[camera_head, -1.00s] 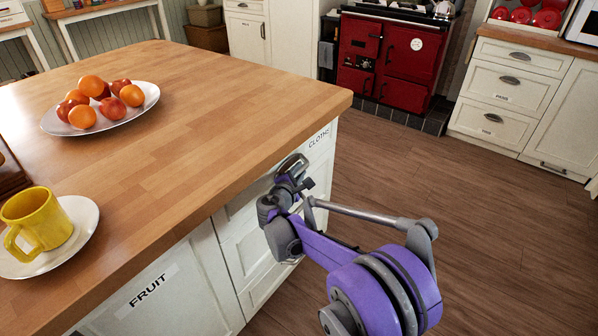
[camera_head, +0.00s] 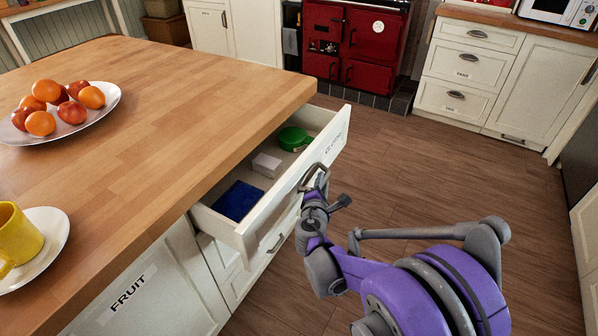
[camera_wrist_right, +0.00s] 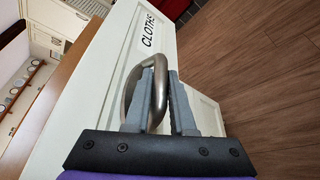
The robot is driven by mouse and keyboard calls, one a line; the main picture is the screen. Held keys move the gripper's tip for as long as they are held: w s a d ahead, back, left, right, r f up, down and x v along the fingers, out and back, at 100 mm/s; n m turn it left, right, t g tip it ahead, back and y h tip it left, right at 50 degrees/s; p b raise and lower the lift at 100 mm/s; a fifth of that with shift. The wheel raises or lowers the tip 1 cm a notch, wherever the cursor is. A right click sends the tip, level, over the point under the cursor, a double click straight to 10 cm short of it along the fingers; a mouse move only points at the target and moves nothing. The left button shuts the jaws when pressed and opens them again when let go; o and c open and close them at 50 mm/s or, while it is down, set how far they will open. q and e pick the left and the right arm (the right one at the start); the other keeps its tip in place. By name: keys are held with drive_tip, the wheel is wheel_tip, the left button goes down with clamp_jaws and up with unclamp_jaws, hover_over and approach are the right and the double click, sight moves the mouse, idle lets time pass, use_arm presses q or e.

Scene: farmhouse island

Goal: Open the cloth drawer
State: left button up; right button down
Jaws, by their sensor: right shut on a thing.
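The cloth drawer (camera_head: 262,215) stands pulled out from the island, under the wooden top. Its white front carries the label CLOTHS (camera_wrist_right: 147,30) in the right wrist view. Inside lie a folded blue cloth (camera_head: 238,200), a small white box (camera_head: 267,165) and a round green item (camera_head: 293,138). My right gripper (camera_head: 316,182) is at the drawer's metal handle (camera_head: 311,176). In the right wrist view its two grey fingers (camera_wrist_right: 166,92) are shut on the handle (camera_wrist_right: 133,88), one finger passing through the loop. My left gripper is not in view.
The island top (camera_head: 170,120) holds a plate of fruit (camera_head: 100,112) and a yellow mug (camera_head: 18,238) on a saucer. A FRUIT cupboard (camera_head: 140,290) is below. Open wooden floor (camera_head: 430,180) lies to the right. A red stove (camera_head: 355,45) and white drawers stand at the back.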

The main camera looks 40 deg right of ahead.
drive_tip(key=s+d, duration=0.4)
drive_tip(key=s, duration=0.7)
drive_tip(key=shift+s+d, duration=0.25)
drive_tip(key=shift+d, duration=0.15)
drive_tip(key=c, duration=0.8)
unclamp_jaws()
drive_tip(key=shift+o, duration=0.2)
drive_tip(key=p+v, duration=0.2)
drive_tip(key=v, duration=0.9)
drive_tip(key=shift+p, duration=0.4)
